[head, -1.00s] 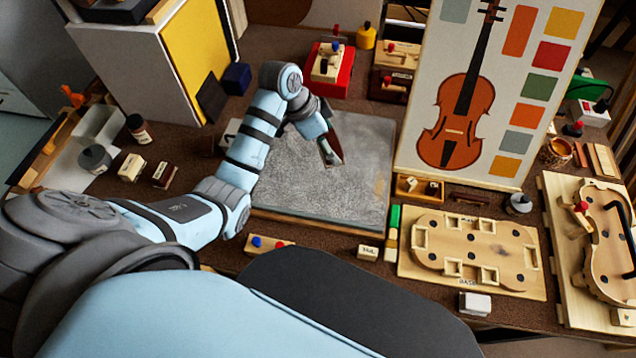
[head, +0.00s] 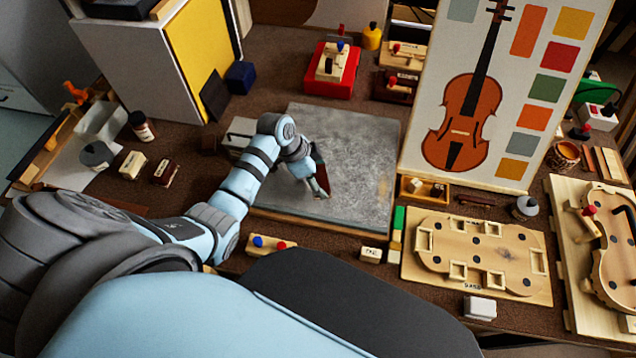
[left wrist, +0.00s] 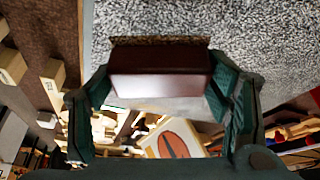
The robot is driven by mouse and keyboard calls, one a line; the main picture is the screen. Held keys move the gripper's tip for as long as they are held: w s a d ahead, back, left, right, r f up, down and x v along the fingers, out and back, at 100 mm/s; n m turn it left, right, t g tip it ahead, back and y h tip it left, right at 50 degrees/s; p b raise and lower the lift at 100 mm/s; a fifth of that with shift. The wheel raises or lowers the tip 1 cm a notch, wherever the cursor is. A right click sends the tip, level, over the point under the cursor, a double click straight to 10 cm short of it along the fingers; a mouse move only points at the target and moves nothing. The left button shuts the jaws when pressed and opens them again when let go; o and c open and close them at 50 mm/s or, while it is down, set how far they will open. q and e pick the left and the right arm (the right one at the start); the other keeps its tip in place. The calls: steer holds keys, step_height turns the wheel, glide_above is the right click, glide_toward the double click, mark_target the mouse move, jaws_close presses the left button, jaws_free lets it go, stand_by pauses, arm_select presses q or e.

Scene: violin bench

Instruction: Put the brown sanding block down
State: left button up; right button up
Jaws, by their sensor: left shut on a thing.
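My left gripper (head: 318,182) is over the near-middle part of the grey speckled board (head: 362,135). It is shut on the brown sanding block (left wrist: 160,72), which sits between the two dark green fingers in the left wrist view. The block has a smooth dark red-brown face and a rough brown strip along its far edge. In the head view the fingers and arm hide most of the block. The grey surface shows just beyond the block in the wrist view. I cannot tell whether the block touches it. My right gripper is not in view.
The grey board is otherwise bare around the gripper. A tall violin panel (head: 527,60) stands on its right. A pale wooden violin-shaped form (head: 475,250) lies at front right. A red tray (head: 331,72) is behind the board, and small blocks (head: 371,255) line its front edge.

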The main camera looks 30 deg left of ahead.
arm_select(q)
step_height(320, 180, down, 3)
steer(key=shift+r, duration=0.2)
steer(key=o, duration=0.6)
steer(key=shift+f+b, duration=0.2)
steer(key=shift+b, duration=0.1)
steer(key=o, duration=0.4)
